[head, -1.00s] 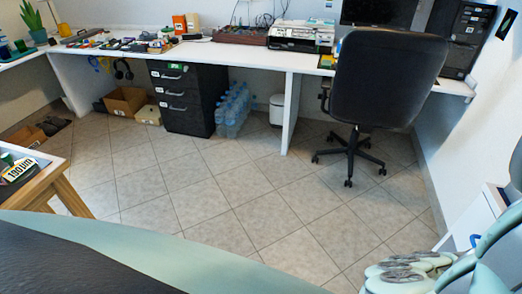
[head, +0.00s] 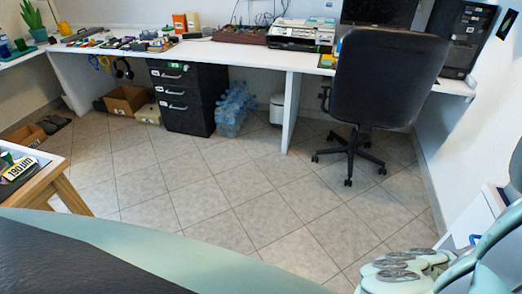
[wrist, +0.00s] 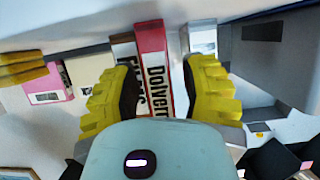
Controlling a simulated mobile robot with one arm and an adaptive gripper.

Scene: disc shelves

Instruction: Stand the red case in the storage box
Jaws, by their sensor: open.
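The red case (wrist: 151,58) stands upright in the wrist view, a slim spine with a white panel and dark lettering. My gripper (wrist: 163,75) has its yellow fingers open, one on each side of the red case. The lower part of the red case is hidden by my gripper's body. I cannot tell whether either finger touches it. Neither the red case nor my gripper can be made out in the head view. I cannot identify the storage box for certain.
In the wrist view, a grey box-like form (wrist: 265,62) is at right and a pink case (wrist: 46,85) at left. In the head view, an office chair (head: 385,80) and a long desk (head: 240,52) stand beyond open tiled floor (head: 230,190); a wooden table (head: 45,182) is at left.

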